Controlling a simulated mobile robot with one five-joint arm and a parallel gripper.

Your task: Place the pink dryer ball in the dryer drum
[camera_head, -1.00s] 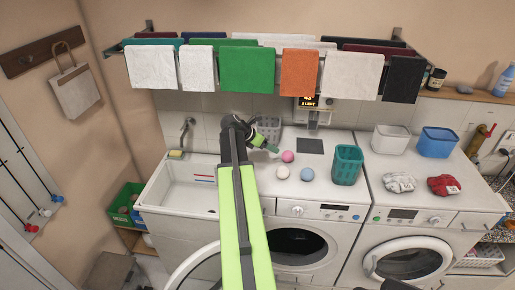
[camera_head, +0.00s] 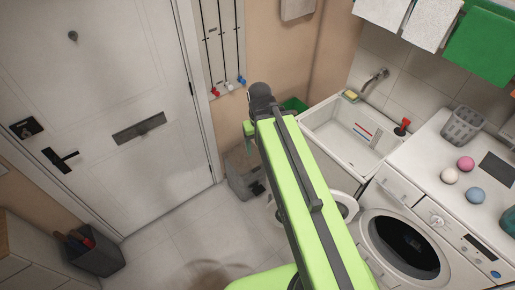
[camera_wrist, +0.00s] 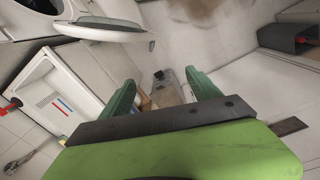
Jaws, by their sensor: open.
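The pink dryer ball (camera_head: 465,164) lies on the white machine top at the right of the head view, beside a white ball (camera_head: 449,176) and a blue ball (camera_head: 475,195). Below is a front-loading machine with its round door (camera_head: 345,205) swung open and its dark drum (camera_head: 405,245) showing. I cannot tell from its look whether it is the dryer. My gripper (camera_wrist: 160,88) is open and empty in the wrist view, its green fingers spread above the floor.
A sink (camera_head: 340,135) stands left of the machine, with a red-handled item (camera_head: 402,127) at its right edge. A grey basket (camera_head: 463,125) sits behind the balls. A grey box (camera_head: 243,175) and a dark bin (camera_head: 90,250) stand on the floor. Open floor lies before the white door (camera_head: 110,110).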

